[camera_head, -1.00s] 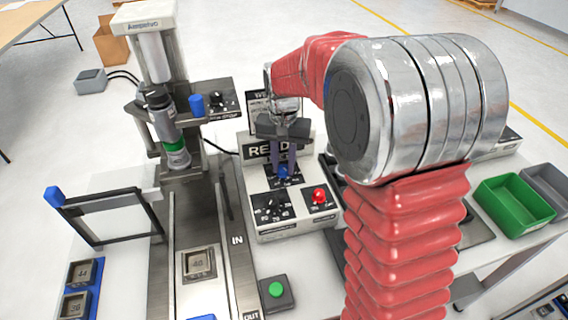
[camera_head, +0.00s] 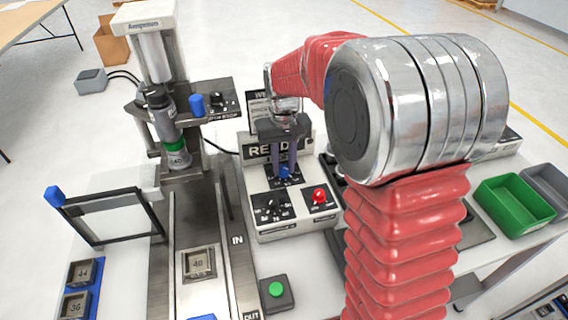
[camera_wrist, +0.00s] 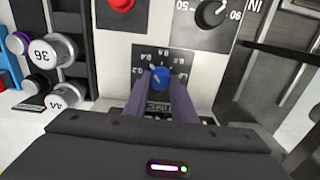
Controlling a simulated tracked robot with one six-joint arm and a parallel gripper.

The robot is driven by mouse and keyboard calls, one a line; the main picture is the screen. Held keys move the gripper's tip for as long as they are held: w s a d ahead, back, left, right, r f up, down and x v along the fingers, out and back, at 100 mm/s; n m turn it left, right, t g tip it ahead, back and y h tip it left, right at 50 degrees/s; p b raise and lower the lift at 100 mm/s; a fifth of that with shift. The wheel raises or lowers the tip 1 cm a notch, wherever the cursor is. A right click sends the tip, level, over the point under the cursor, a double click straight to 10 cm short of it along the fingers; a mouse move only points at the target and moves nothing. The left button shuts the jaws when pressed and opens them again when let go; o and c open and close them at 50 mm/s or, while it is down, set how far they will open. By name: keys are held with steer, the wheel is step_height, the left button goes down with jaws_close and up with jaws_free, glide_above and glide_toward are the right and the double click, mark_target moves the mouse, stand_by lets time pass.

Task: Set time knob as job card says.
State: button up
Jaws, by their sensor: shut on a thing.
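The time knob is likely the blue knob (camera_head: 285,172) on the white control box (camera_head: 290,228). In the wrist view the blue knob (camera_wrist: 160,77) sits on a black dial plate (camera_wrist: 143,56) marked 0.2 to 0.8. My gripper (camera_head: 284,168) points down at it, and in the wrist view its two purple fingers (camera_wrist: 161,84) are shut on the knob's sides. The exact pointer setting is hard to read. A white card (camera_head: 256,101) with black lettering stands behind my gripper, mostly hidden; its text cannot be read.
A black knob (camera_head: 270,206) with a 50 to 90 scale and a red button (camera_head: 319,195) are close by on the box. The press (camera_head: 160,60) stands to the left. A green button (camera_head: 276,289) is in front. Green bin (camera_head: 515,199) is at right.

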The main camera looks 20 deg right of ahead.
mark_target(284, 167)
steer(key=o, duration=1.1)
steer(key=shift+c, duration=0.2)
step_height(284, 167, up, 14)
steer(key=shift+f, duration=0.15)
steer(key=shift+w, duration=0.1)
